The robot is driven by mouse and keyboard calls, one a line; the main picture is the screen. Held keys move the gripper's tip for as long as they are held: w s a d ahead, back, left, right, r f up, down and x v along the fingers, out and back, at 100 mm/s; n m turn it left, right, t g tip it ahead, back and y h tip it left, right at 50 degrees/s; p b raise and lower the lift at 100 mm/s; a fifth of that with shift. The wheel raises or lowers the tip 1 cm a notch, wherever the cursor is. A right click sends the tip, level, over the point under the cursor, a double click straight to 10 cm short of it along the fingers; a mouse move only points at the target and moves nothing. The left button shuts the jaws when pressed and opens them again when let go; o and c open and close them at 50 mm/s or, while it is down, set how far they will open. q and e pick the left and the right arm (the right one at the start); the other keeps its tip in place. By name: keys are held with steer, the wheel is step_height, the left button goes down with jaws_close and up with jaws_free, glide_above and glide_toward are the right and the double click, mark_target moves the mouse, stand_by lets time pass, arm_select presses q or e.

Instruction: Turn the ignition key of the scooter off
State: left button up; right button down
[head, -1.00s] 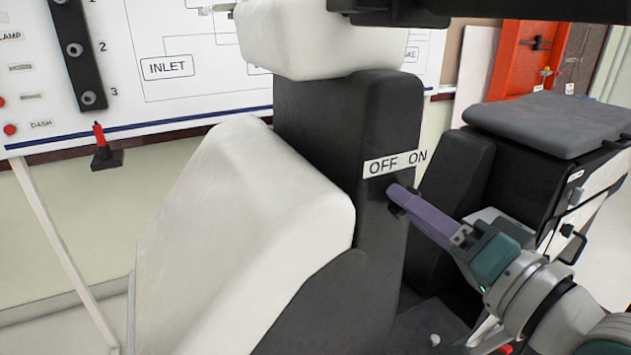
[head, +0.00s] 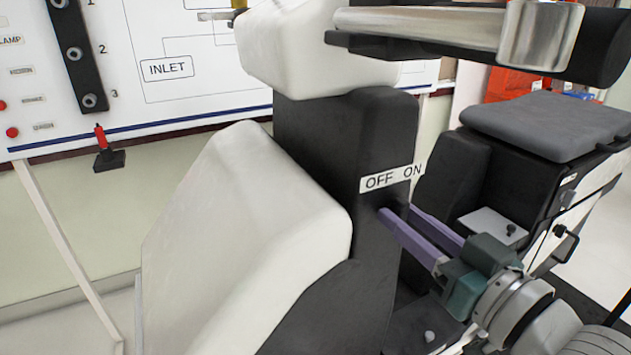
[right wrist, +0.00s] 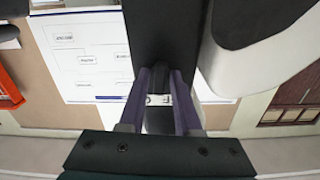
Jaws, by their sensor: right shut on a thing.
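The scooter's black front column (head: 335,140) bears a white label (head: 392,177) reading OFF on the left and ON on the right. My right gripper (head: 399,211) reaches in from the lower right, its two purple fingers against the column just below the label. In the right wrist view the fingers are shut on a small dark piece, the ignition key (right wrist: 160,77), at the column face. The fingers mostly hide the key in the head view, so I cannot tell its turn angle. My left gripper is not in view.
A handlebar (head: 430,22) crosses the top right, above my right arm. The white front cover (head: 250,215) bulges left of the column. The grey seat (head: 550,122) stands at the right. A wall board (head: 190,90) with labels is behind.

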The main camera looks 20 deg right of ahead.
steer(key=shift+r+n, duration=0.1)
steer(key=shift+n, duration=0.6)
steer(key=c, duration=0.8)
jaws_free()
steer(key=shift+c, duration=0.2)
steer(key=s, duration=1)
steer(key=shift+d, duration=0.4)
steer(key=shift+w, duration=0.1)
